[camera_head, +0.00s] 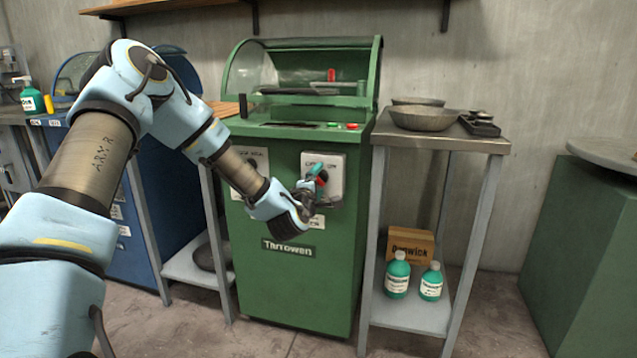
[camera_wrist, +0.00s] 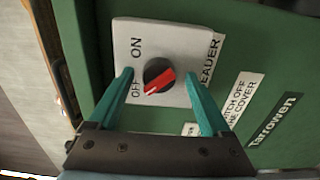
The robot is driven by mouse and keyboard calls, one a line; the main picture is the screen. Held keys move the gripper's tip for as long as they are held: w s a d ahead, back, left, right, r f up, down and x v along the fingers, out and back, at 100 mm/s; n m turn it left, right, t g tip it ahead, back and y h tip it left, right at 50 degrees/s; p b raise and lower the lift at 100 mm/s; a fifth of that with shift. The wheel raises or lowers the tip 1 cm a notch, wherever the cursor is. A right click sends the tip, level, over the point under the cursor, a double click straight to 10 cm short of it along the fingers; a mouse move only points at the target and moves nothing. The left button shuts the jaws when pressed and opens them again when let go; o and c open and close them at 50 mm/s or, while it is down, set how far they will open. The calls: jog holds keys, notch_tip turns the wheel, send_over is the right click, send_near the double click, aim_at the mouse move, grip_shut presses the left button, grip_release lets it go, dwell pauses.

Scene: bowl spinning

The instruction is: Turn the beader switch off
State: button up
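The beader switch (camera_wrist: 158,75) is a black round knob with a red pointer on a pale plate (camera_wrist: 185,40), beside a partly hidden label ending in "EADER". ON and OFF are printed on the plate. The pointer lies slantwise, with a white line at its lower-left end, on the OFF side in the wrist view. My gripper (camera_wrist: 157,77) is open, its teal fingers on either side of the knob, with gaps visible. In the head view my gripper (camera_head: 319,177) is at the right-hand plate (camera_head: 337,178) on the green machine (camera_head: 290,270) and partly hides the knob.
Another switch plate (camera_head: 257,160) sits to the left, partly behind my arm. A metal table (camera_head: 455,143) with bowls (camera_head: 424,118) stands close on the right, bottles (camera_head: 398,275) on its lower shelf. A blue machine (camera_head: 150,230) stands on the left.

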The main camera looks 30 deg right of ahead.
jog(key=shift+s, duration=0.1)
jog(key=v, duration=1)
jog(key=shift+s+a, duration=0.25)
